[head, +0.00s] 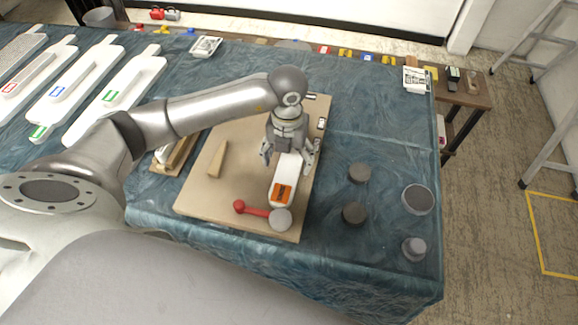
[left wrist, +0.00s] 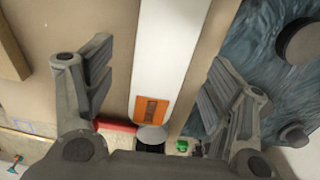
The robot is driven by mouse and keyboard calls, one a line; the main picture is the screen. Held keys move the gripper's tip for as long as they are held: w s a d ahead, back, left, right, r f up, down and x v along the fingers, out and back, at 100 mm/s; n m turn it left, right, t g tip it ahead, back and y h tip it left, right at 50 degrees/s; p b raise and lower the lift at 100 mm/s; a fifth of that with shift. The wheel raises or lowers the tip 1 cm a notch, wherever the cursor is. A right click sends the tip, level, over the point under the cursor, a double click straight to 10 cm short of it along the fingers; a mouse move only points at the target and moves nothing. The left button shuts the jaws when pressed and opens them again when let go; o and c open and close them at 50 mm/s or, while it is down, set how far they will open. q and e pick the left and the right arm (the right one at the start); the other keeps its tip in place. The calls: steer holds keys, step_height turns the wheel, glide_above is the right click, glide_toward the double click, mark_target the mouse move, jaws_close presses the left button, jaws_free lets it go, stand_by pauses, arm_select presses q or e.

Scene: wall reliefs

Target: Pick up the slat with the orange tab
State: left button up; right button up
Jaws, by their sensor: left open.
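The white slat with the orange tab (head: 283,193) lies on a tan board, its tabbed end toward me. In the left wrist view the white slat (left wrist: 170,50) runs down the middle, with the orange tab (left wrist: 152,108) near its lower end. My left gripper (head: 289,156) is open, above the slat, with one finger on each side of it. In the left wrist view the open fingers (left wrist: 155,92) stand well apart from the slat's edges. My left gripper and wrist hide the slat's far part in the head view. My right gripper is not in view.
The tan board (head: 205,190) lies on a blue cloth-covered table (head: 350,130). A red-handled tool (head: 255,210) with a grey round end lies by the tab. A wooden wedge (head: 218,158) is left of the gripper. Dark discs (head: 354,213) stand to the right. Several white slats (head: 118,92) lie far left.

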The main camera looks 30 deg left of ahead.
mark_target(289, 168)
arm_select(q)
steer(key=shift+d+f, duration=0.1)
steer(key=shift+f, duration=1.4)
steer(key=shift+c, duration=0.4)
steer(key=c, duration=1.1)
steer(key=shift+r, duration=0.1)
